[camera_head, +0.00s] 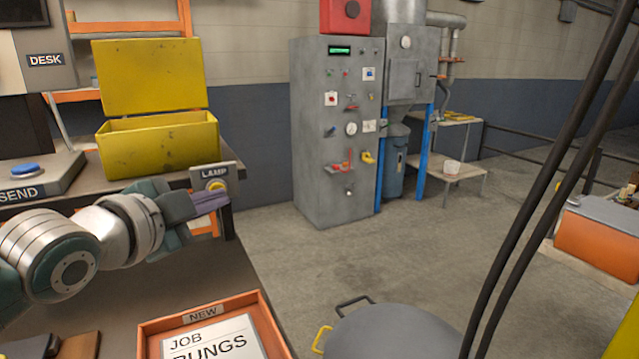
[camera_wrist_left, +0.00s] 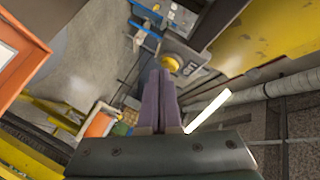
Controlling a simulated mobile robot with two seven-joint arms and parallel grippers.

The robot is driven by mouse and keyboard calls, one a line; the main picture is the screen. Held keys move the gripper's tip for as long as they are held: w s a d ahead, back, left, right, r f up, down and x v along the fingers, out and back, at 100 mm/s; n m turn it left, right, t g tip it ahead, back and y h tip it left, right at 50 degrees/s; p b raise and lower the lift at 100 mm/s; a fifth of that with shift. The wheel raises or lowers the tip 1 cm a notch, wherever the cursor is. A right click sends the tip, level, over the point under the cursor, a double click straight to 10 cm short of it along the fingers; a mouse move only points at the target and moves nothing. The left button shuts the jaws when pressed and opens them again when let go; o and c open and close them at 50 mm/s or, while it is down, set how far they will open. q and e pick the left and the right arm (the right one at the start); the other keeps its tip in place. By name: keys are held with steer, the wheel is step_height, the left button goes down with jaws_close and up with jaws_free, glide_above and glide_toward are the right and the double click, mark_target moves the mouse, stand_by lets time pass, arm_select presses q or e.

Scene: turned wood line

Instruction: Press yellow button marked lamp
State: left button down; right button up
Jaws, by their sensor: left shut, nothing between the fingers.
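The yellow button (camera_head: 216,185) sits on a small grey box marked LAMP (camera_head: 212,174) at the right edge of the bench. The button also shows in the left wrist view (camera_wrist_left: 172,63), just past the fingertips. My left gripper (camera_head: 222,197) is shut and empty, its purple fingers pressed together, with the tips right at the lower edge of the button. Whether they touch it I cannot tell. The fingers also show in the left wrist view (camera_wrist_left: 160,74), pointing towards the button. My right gripper is not in view.
An open yellow box (camera_head: 160,145) stands behind the lamp box. A blue button (camera_head: 25,169) on a panel marked SEND is at left. An orange tray (camera_head: 150,328) marked NEW holds a job sheet. A grey control cabinet (camera_head: 320,150) stands beyond, with open floor before it.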

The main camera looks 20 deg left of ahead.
arm_select(q)
steer(key=s+d+p, duration=0.3)
steer(key=s+d, duration=0.1)
steer(key=shift+d, duration=0.3)
stand_by(0.3)
